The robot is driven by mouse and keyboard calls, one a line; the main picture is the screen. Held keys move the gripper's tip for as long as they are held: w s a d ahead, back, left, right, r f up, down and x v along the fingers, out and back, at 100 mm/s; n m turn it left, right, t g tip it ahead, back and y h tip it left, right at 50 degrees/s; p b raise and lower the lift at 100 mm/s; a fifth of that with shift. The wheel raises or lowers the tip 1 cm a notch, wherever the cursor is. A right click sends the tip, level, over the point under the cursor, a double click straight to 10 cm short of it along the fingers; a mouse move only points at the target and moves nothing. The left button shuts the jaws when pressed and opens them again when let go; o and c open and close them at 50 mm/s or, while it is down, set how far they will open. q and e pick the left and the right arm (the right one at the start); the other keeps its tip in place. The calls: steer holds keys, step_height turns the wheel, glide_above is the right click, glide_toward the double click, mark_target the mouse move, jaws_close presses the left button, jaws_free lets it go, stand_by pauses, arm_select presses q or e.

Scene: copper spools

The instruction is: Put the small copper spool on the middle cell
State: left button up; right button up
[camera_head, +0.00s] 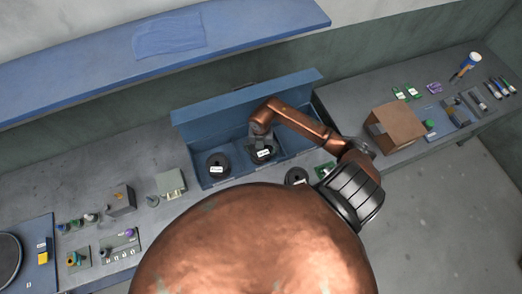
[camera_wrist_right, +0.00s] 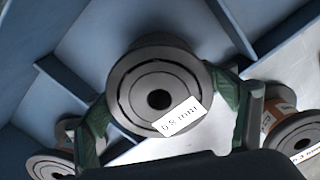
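The copper spool labelled 0.8 mm (camera_wrist_right: 159,98) fills the centre of the right wrist view, its dark round flange facing the camera. In the head view it (camera_head: 262,153) is at the middle cell of the blue box (camera_head: 192,126), upright as far as I can see. My right gripper (camera_head: 258,132) is over it. In the wrist view the green fingertips of the gripper (camera_wrist_right: 166,98) lie against both sides of the flange, shut on it. I cannot tell whether the spool touches the cell floor. My left gripper is not in view.
Another spool (camera_head: 217,166) stands in the box's left cell, and one more (camera_head: 297,176) is to the right, partly hidden by my body. Blue dividers (camera_wrist_right: 78,92) separate the cells. A brown carton (camera_head: 396,127) stands on the right bench. A blue shelf (camera_head: 260,22) runs behind.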

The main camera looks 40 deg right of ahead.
steer(key=shift+o, duration=1.2)
steer(key=shift+r, duration=0.25)
steer(key=shift+w+r, duration=0.1)
steer(key=shift+r, duration=0.3)
step_height(320, 180, up, 10)
steer(key=shift+r+b, duration=0.1)
steer(key=shift+b, duration=0.9)
steer(key=shift+r, duration=0.45)
